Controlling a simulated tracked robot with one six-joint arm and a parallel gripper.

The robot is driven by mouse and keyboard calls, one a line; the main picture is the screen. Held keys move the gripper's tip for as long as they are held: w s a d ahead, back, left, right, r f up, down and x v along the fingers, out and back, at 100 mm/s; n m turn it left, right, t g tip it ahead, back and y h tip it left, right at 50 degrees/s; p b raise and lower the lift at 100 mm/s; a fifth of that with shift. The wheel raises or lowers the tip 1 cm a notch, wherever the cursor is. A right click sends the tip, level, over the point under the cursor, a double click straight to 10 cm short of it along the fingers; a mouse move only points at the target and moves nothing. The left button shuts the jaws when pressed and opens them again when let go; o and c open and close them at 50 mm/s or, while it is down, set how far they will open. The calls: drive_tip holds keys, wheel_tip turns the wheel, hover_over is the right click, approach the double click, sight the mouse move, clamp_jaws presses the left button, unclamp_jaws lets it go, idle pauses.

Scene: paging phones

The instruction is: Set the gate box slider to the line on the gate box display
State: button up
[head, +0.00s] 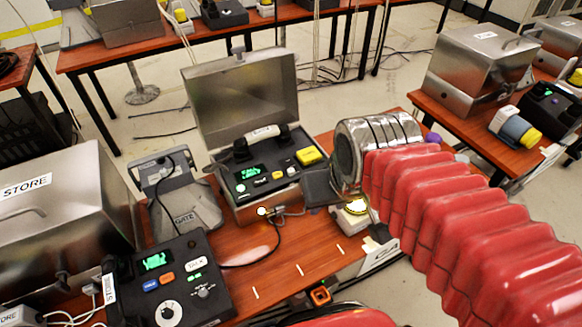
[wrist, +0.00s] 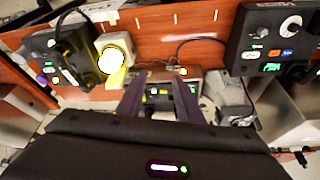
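The gate box (head: 240,95) appears to be the open metal box in the middle of the head view, its lid raised. Inside is a dark console with a lit green display (head: 248,173), a white-labelled handset (head: 262,133) and a yellow block (head: 308,156). The display's line and the slider are too small to make out. My gripper (head: 287,211) is at the box's front right, partly hidden by my wrist. In the wrist view my gripper (wrist: 157,76) is open and empty, with parts of the console between its fingers. Contact with the box cannot be told.
A store console (head: 190,282) with a knob stands at front left, beside a closed store box (head: 60,205). A grey gate-marked stand (head: 178,200) is left of the gate box. A lit yellow-rimmed lamp (head: 354,207) is right of it. A black cable crosses the table front.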

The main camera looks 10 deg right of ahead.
drive_tip(key=w+f+m+g, duration=0.2)
drive_tip(key=w+f+g, duration=0.15)
drive_tip(key=w, duration=0.85)
drive_tip(key=m, duration=1.3)
hover_over(291, 170)
drive_tip(key=shift+g, duration=0.45)
wheel_tip(291, 170, down, 5)
drive_tip(key=shift+f, duration=0.2)
drive_tip(key=shift+f, duration=0.1)
wheel_tip(291, 170, down, 14)
drive_tip(key=shift+r, duration=0.2)
clamp_jaws()
